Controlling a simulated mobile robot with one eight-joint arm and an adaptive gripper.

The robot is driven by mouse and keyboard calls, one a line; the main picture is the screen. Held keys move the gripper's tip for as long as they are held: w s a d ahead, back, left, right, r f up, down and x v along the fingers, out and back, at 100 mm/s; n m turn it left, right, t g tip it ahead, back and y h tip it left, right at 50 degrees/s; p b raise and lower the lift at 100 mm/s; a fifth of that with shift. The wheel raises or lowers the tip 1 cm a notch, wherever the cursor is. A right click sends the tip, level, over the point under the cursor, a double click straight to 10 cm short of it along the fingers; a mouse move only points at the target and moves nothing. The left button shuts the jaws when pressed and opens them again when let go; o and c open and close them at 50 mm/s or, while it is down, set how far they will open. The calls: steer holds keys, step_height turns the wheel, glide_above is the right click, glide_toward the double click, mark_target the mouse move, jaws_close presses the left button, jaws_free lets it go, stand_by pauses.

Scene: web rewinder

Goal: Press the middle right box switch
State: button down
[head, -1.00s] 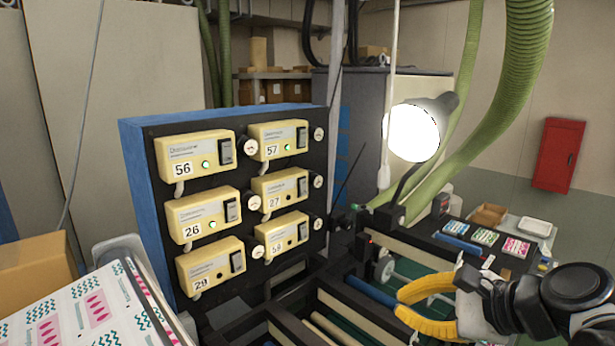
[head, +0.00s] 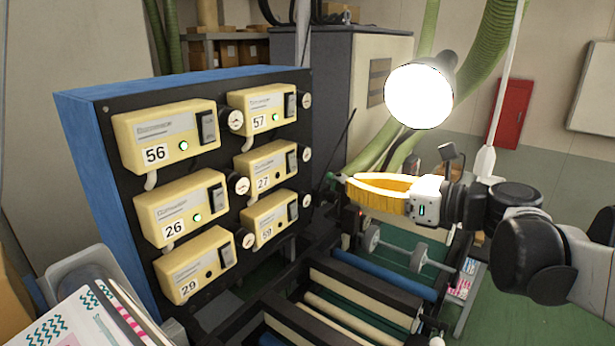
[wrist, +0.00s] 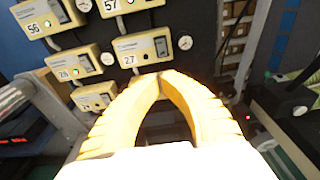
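The middle right box (head: 254,162) is cream yellow, labelled 27, with a dark rocker switch (head: 291,163) at its right end. Its small lamp looks dark. In the wrist view the same box (wrist: 130,45) and its switch (wrist: 161,46) show just beyond the fingertips. My gripper (head: 349,184) has yellow fingers and is to the right of the panel in the head view, at about the height of this box. In the wrist view the fingertips (wrist: 161,76) meet, with nothing between them. I see no contact with the switch.
The black panel (head: 228,248) with blue sides carries other boxes: 56 (head: 165,135), 57 (head: 262,110), 26 (head: 182,207), 29 (head: 196,264) and 59 (head: 266,220). A lit lamp (head: 418,95) hangs above my gripper; rollers (head: 370,275) lie below.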

mark_target(288, 174)
steer(key=p+x, duration=0.2)
steer(key=x, duration=1.1)
steer(key=shift+a+r, duration=0.1)
steer(key=shift+w+a, duration=0.2)
steer(key=shift+a, duration=0.05)
steer(key=shift+w+a+f, duration=0.15)
steer(key=shift+a+f, duration=0.05)
steer(key=shift+f, duration=0.1)
steer(key=shift+w+a+r, duration=0.1)
steer(key=shift+w, duration=0.05)
steer(key=shift+b, duration=0.3)
